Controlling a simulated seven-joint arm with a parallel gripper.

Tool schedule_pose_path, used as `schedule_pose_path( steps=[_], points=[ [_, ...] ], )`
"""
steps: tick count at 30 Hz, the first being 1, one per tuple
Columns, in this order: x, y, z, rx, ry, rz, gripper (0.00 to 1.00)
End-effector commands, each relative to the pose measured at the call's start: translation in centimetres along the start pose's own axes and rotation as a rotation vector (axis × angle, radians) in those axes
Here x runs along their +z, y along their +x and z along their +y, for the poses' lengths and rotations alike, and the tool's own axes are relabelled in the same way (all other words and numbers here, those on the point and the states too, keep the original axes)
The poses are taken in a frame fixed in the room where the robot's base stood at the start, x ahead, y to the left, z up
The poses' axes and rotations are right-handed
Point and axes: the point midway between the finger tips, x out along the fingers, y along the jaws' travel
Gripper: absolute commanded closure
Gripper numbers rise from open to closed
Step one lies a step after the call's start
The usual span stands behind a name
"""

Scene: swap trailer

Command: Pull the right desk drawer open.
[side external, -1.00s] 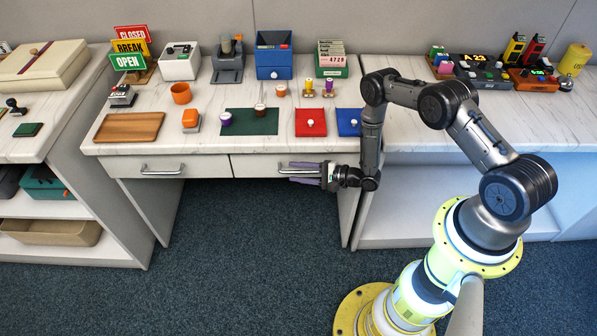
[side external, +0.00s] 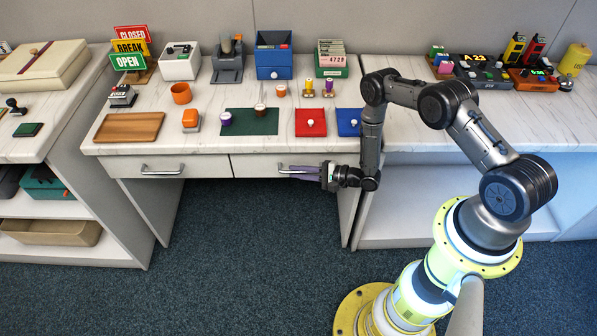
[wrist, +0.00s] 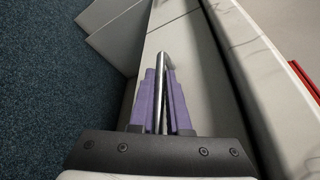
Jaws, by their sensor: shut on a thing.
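The right desk drawer (side external: 247,166) has a pale front under the marble-look desktop, and its front looks flush with the left drawer. It has a metal bar handle (side external: 284,168). My gripper (side external: 306,173) is at this handle, with its purple fingers shut on the bar. In the wrist view the two purple fingers of my gripper (wrist: 161,95) lie on either side of the handle (wrist: 161,62), close against it. The drawer front (wrist: 192,75) runs beside them. The right part of the drawer front is hidden behind my gripper and arm in the side view.
The left drawer (side external: 205,166) is closed, with its own handle (side external: 162,171). The desktop above holds a green mat (side external: 262,122), a red pad (side external: 310,128) and a blue pad (side external: 348,129). The carpeted floor (side external: 250,240) in front of the drawers is clear.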

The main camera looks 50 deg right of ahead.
Motion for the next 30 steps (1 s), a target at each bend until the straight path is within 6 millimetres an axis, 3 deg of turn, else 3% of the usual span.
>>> schedule_pose_path(
  steps=[30],
  points=[
    [0.70,-0.32,0.56,0.001,0.003,-0.001,1.00]
  ],
)
